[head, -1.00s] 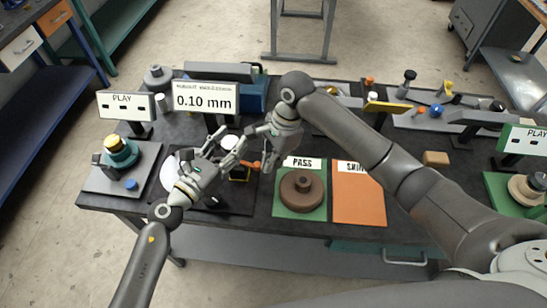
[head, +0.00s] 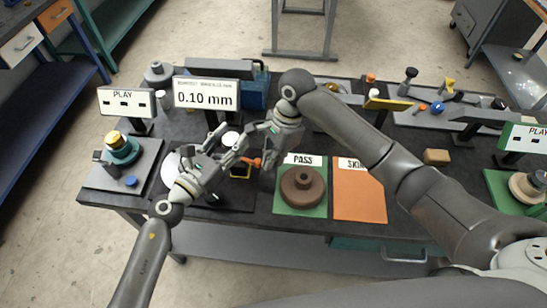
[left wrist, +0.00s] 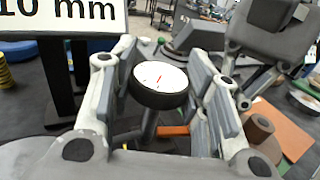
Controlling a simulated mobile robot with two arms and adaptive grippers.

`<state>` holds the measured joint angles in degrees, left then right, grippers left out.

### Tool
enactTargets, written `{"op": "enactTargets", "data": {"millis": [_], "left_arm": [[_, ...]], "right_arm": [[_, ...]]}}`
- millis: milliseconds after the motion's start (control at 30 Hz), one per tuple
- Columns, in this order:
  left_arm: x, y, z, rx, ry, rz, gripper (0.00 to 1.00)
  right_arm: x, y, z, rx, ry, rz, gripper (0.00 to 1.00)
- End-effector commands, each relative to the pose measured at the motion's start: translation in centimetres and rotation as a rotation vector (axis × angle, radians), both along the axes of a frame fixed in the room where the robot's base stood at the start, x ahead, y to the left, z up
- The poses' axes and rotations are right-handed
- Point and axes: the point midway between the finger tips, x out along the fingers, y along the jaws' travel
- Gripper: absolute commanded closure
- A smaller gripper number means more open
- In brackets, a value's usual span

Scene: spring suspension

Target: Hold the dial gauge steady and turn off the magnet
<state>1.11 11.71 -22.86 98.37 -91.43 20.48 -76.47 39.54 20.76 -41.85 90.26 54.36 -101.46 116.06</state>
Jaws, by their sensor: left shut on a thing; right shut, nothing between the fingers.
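The dial gauge (left wrist: 160,80) has a white face with a red needle and a black rim. My left gripper (left wrist: 165,100) is shut on it, one finger on each side; its white face also shows in the head view (head: 231,138), just beyond my left gripper (head: 237,150). A black block with yellow edges, seemingly the magnet base (head: 240,172), is partly hidden below the grippers. A small orange part (head: 251,162) sits at it, also visible low in the left wrist view (left wrist: 172,130). My right gripper (head: 266,152) is shut and empty beside the orange part.
A display reading 0.10 mm (head: 206,94) stands behind the gauge. A brown stepped disc (head: 302,185) lies on the green PASS mat (head: 288,213), beside an orange mat (head: 358,195). A fixture with a teal and yellow stack (head: 120,148) is at left.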

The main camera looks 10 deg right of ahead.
Motion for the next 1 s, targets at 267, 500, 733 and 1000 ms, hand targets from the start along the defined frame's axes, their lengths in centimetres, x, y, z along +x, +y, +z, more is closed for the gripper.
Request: {"op": "enactTargets", "data": {"millis": [267,500,733,1000], "left_arm": [[-0.1,0.0,-0.3,0.004,0.003,-0.001,0.93],[-0.1,0.0,-0.3,0.004,0.003,-0.001,0.93],[-0.1,0.0,-0.3,0.004,0.003,-0.001,0.93],[-0.1,-0.1,-0.3,0.003,0.004,-0.003,0.93]], "right_arm": [[0.0,0.0,0.0,0.0,0.0,0.0,1.0],[0.0,0.0,0.0,0.0,0.0,0.0,1.0],[0.2,0.1,0.0,0.0,-0.001,-0.001,1.0],[1.4,0.5,0.0,0.003,-0.001,0.0,1.0]]}}
